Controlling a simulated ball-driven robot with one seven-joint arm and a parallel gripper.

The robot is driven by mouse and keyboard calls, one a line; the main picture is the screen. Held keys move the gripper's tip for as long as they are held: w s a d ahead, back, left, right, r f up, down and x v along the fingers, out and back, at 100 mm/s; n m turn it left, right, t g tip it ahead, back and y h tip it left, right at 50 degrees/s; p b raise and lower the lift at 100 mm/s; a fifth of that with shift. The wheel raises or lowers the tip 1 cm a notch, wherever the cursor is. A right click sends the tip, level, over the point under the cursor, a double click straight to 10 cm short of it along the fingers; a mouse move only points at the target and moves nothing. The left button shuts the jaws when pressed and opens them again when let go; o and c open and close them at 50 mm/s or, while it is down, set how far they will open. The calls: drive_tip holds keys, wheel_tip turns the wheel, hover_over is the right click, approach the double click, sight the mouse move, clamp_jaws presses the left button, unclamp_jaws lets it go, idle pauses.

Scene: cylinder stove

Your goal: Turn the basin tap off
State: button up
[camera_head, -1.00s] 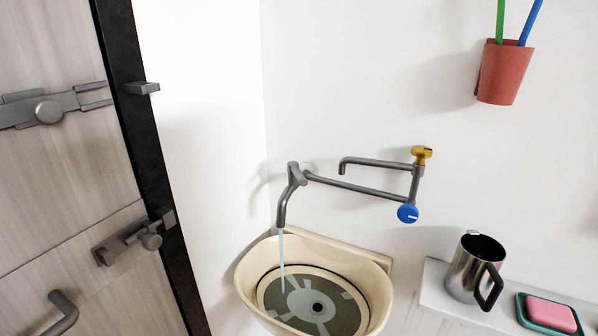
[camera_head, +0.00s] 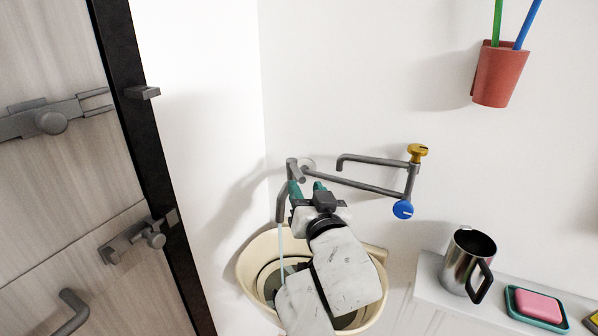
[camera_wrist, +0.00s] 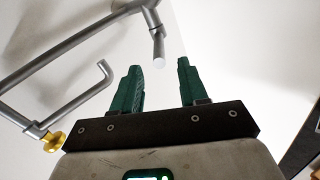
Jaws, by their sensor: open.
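The grey basin tap (camera_head: 350,184) is fixed to the wall, with a blue knob (camera_head: 403,209) and a yellow knob (camera_head: 418,152) at its right end. A thin water stream (camera_head: 281,245) falls from its left spout (camera_head: 281,205) into the cream basin (camera_head: 255,256). My gripper (camera_head: 307,187) is open and empty, in front of the tap's left joint. In the wrist view, the green fingers (camera_wrist: 158,72) are apart and a grey pipe end (camera_wrist: 158,48) shows beyond the gap. The yellow knob (camera_wrist: 54,141) is at lower left there. My arm hides part of the basin.
A metal mug (camera_head: 464,262) and a pink soap in a teal dish (camera_head: 537,305) stand on the white ledge at right. A red cup (camera_head: 500,75) with coloured sticks hangs on the wall above. A door with latches (camera_head: 50,122) is at left.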

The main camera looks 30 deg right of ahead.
sight(293, 163)
drive_tip(key=p+x, duration=0.1)
drive_tip(key=x, duration=0.6)
clamp_jaws()
idle(0.3)
